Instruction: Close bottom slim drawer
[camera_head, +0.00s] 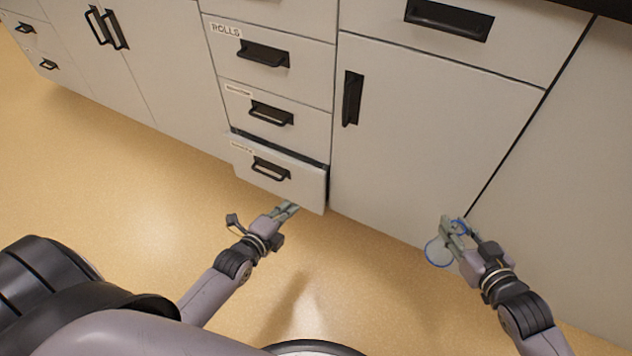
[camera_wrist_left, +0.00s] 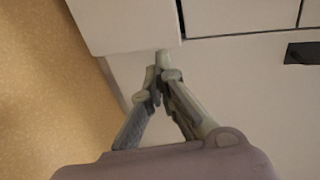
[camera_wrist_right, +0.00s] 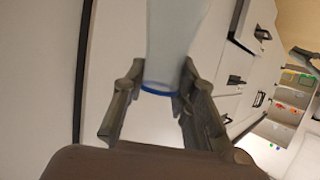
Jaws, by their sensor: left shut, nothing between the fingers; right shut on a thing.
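The bottom slim drawer (camera_head: 280,178) is the lowest of the narrow stack in the head view. It stands out a little from the cabinet, with a dark gap along its top edge and right side. Its black handle (camera_head: 271,168) is on the front. My left gripper (camera_head: 291,207) is shut and empty, just below the drawer's lower edge. In the left wrist view its fingertips (camera_wrist_left: 163,70) are close to the drawer front's edge (camera_wrist_left: 125,25); I cannot tell whether they touch. My right gripper (camera_head: 452,228) is shut on a clear, blue-rimmed container (camera_head: 438,252), also in the right wrist view (camera_wrist_right: 172,50).
Two more slim drawers, one labelled ROLLS (camera_head: 266,55), are shut above. A cabinet door (camera_head: 425,140) with a vertical black handle is to the right. The tan floor (camera_head: 140,190) in front is clear. An organizer with coloured items (camera_wrist_right: 292,95) shows in the right wrist view.

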